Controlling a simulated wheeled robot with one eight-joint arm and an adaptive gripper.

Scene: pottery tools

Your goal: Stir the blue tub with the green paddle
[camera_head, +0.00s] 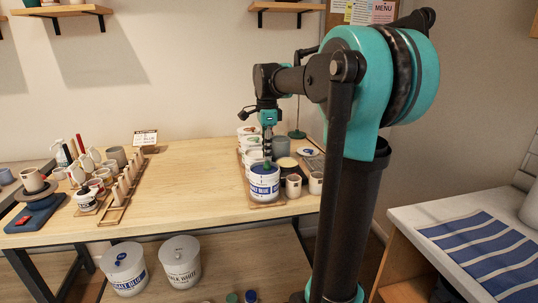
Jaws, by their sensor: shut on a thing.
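The blue tub (264,188) is a white bucket with a blue label reading cobalt blue and dark blue contents. It stands upright near the front right of the wooden table. My gripper (268,153) points down right above the tub's mouth and is shut on the green paddle (266,165). Only a small green part of the paddle shows at the tub's opening, over the blue contents. The rest is hidden by the gripper and the tub, so I cannot tell how deep it reaches.
More white tubs (249,142) stand in a row behind the blue tub. Small cups (293,186) stand close at its right. A wooden rack (118,205) with pottery is at the left. The table's middle (190,180) is clear. Two lidded buckets (180,264) stand below.

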